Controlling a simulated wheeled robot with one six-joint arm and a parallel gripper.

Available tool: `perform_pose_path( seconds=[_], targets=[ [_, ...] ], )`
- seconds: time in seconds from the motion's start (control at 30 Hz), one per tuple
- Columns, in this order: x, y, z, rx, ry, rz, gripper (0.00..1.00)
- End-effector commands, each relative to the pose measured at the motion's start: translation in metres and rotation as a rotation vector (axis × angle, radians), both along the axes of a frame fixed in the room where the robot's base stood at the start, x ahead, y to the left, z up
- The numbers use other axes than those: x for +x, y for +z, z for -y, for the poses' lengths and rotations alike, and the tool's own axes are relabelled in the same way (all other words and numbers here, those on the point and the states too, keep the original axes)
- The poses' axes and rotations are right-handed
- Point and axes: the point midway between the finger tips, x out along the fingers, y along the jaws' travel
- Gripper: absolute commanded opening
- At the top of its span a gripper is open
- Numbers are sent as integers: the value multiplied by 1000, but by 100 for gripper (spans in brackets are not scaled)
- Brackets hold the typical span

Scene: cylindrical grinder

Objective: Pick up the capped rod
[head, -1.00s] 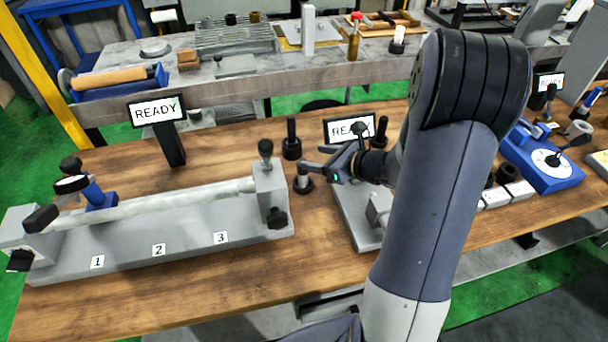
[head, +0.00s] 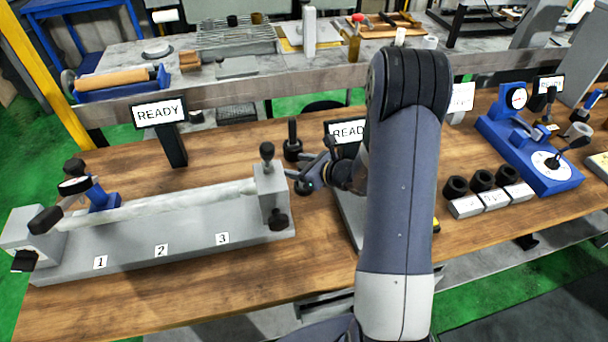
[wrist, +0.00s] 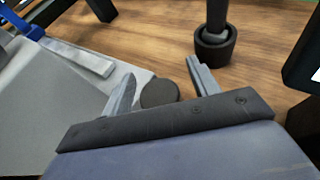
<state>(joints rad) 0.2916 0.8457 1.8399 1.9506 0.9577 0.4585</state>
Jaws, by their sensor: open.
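My gripper (head: 312,172) is open beside the right end of the long grey fixture in the head view. In the wrist view its two fingers (wrist: 160,72) are spread. A dark round top (wrist: 158,93), which looks like the cap of the rod, shows between them, with no finger visibly closed on it. In the head view only a dark part (head: 303,187) of this upright piece shows under the fingers; the rest is hidden. A second upright black rod in a black collar (head: 292,140) stands just behind; it also shows in the wrist view (wrist: 214,40), beyond the right finger.
The grey fixture (head: 190,235), with numbered labels, lies close left of my gripper. A READY screen (head: 345,132) stands behind my wrist, partly hidden. A blue gauge device (head: 530,150) and several black rings (head: 480,180) are at the right.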

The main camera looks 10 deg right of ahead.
Motion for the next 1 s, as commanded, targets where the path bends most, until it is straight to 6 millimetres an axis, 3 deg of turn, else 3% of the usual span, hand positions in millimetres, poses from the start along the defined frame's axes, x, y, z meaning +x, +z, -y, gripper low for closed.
perform_pose_path(
  seconds=[0.17,0.83,1.0],
  targets=[
    [0,0,0,0,-1,0,56],
    [0,0,0,0,0,0,2],
    [0,0,0,0,0,0,0]
  ],
)
